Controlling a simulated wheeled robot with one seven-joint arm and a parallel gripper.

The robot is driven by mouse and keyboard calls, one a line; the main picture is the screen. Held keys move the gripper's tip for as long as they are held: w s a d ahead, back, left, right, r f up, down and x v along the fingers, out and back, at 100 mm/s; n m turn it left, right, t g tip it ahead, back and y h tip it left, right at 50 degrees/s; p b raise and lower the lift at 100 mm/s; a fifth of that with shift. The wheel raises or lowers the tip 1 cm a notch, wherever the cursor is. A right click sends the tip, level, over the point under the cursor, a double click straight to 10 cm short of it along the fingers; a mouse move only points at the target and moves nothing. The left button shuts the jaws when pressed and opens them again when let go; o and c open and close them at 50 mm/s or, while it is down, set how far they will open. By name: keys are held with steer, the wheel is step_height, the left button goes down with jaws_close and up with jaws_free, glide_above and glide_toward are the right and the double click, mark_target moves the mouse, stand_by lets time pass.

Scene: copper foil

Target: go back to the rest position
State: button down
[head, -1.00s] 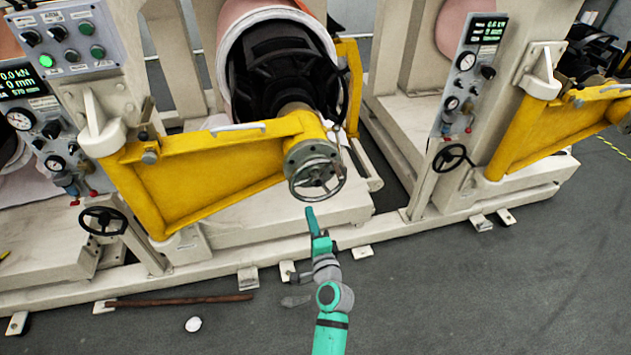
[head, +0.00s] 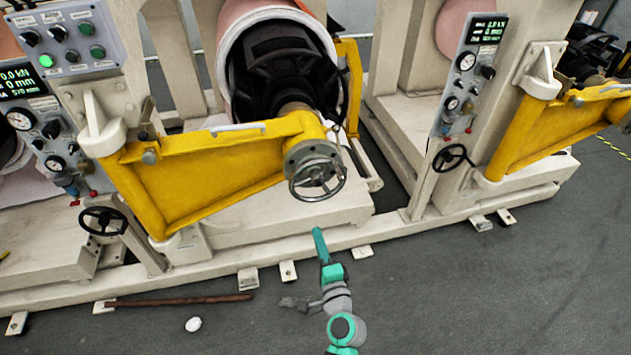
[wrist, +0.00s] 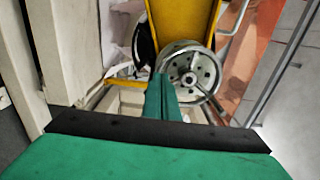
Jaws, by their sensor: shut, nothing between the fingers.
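My gripper (head: 319,238) is green, with its fingers together and nothing between them. In the head view it points up toward the machine from the lower middle, over the base rail's front. It is apart from and below the grey handwheel (head: 316,180) on the yellow swing arm (head: 215,185). In the wrist view the closed fingers (wrist: 162,95) point toward the same handwheel (wrist: 190,75), overlapping its left edge in the picture.
The cream machine base (head: 240,233) runs across in front of my arm. A second yellow arm (head: 545,125) juts out at right. A brown rod (head: 180,300) and a white round object (head: 193,324) lie on the floor at left. The floor (head: 480,300) at right is clear.

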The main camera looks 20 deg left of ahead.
steer(key=shift+s+d, duration=0.35)
steer(key=shift+s, duration=0.15)
steer(key=shift+f, duration=0.1)
steer(key=s+d+f+n+h, duration=0.2)
steer(key=s+d+f+h, duration=0.3)
steer(key=s, duration=0.4)
steer(key=s+d+f+n+h, duration=0.1)
steer(key=s+d+f+h, duration=0.1)
steer(key=s+d+f, duration=0.5)
steer(key=s+d+r+n+h, duration=0.1)
steer(key=s+r+n, duration=0.3)
steer(key=s, duration=0.6)
steer(key=s+d+r+n+h, duration=0.2)
steer(key=s+d+r+n, duration=0.1)
steer(key=s+r, duration=0.5)
steer(key=shift+s+d+n, duration=0.15)
steer(key=shift+s+n, duration=0.45)
steer(key=shift+s, duration=0.3)
